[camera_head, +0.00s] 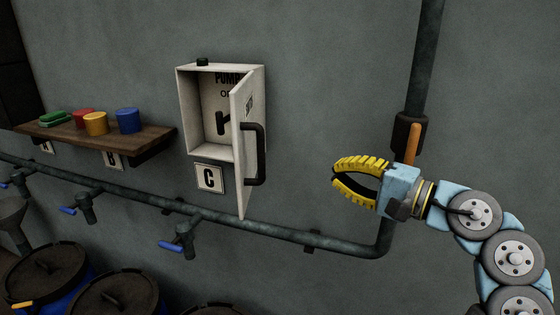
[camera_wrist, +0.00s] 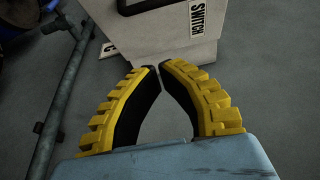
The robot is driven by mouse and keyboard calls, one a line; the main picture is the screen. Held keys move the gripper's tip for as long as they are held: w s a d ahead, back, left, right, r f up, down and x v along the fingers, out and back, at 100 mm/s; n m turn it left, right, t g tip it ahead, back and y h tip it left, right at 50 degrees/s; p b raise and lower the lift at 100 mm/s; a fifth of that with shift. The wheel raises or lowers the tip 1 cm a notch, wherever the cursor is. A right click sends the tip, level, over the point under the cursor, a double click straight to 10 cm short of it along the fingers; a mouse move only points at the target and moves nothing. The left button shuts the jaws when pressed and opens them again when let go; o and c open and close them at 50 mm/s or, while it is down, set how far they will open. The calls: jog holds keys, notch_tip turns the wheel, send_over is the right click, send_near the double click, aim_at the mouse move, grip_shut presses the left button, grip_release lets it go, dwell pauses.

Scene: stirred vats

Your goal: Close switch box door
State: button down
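The white switch box (camera_head: 222,108) is fixed to the wall, with a dark lever (camera_head: 222,122) inside. Its door (camera_head: 242,180) stands open, swung out from the box's right side, with a black handle (camera_head: 260,155) on its outer face. In the wrist view, the door (camera_wrist: 165,42) shows ahead of the fingertips with a SWITCH label and part of the dark handle (camera_wrist: 140,5). My gripper (camera_head: 334,172) is to the right of the door, apart from it. Its yellow fingers are shut, tips together (camera_wrist: 159,67), with nothing between them.
A pipe (camera_head: 330,246) runs along the wall below the box and turns up at the right, near an orange-handled valve (camera_head: 413,143). A wooden shelf (camera_head: 95,140) with several coloured containers is at left. Vats (camera_head: 120,293) stand below. The wall between door and gripper is clear.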

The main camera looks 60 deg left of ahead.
jog(key=s+d+p+x, duration=0.1)
jog(key=p+x, duration=0.4)
jog(key=x, duration=0.7)
jog(key=shift+s, duration=0.8)
jog(key=shift+d, duration=0.1)
jog(key=shift+s, duration=0.15)
jog(key=shift+s+m+t+y+b, duration=0.3)
jog(key=shift+t+b, duration=0.1)
jog(key=shift+b, duration=0.75)
jog(key=shift+s+b, duration=0.35)
jog(key=shift+b, duration=0.55)
